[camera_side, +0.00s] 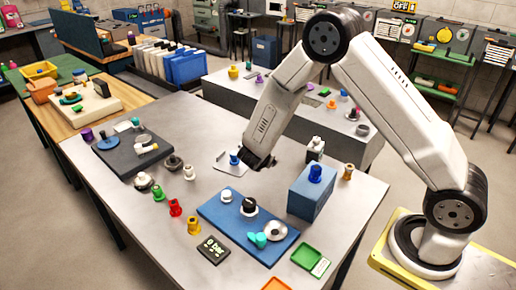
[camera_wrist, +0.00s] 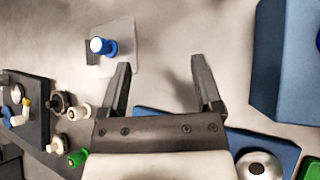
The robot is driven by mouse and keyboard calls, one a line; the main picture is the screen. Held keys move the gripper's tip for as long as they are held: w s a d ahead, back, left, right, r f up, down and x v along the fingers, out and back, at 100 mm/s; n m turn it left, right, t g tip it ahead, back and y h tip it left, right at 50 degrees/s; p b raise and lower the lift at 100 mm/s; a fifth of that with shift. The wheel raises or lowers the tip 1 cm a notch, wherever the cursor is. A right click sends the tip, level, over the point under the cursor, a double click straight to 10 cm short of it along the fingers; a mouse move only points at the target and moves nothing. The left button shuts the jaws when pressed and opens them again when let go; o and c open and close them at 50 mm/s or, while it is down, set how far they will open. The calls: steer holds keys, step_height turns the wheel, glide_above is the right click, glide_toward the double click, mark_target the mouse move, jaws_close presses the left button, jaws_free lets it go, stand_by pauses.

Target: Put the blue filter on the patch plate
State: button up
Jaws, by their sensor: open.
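My gripper (camera_side: 261,162) is open and empty, above the table just right of the plate. Both fingers show in the wrist view (camera_wrist: 160,68) with bare table between them.
The blue box (camera_side: 310,196) stands right of my gripper. A blue mat (camera_side: 222,216) with a white piece, a teal piece and a metal disc lies in front. A dark board (camera_side: 115,160) and several small coloured fittings lie to the left. Bare table lies behind the plate.

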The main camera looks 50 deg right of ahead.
steer(key=s+a+r+m+g+y, duration=0.1)
steer(key=s+a+r+m+y, duration=0.3)
steer(key=s+m, duration=0.5)
steer(key=s+a+r+m+y, duration=0.5)
steer(key=s+m, duration=0.4)
steer(key=m, duration=0.1)
steer(key=shift+s+m+g, duration=0.2)
steer(key=shift+m+g, duration=0.1)
steer(key=shift+g, duration=0.1)
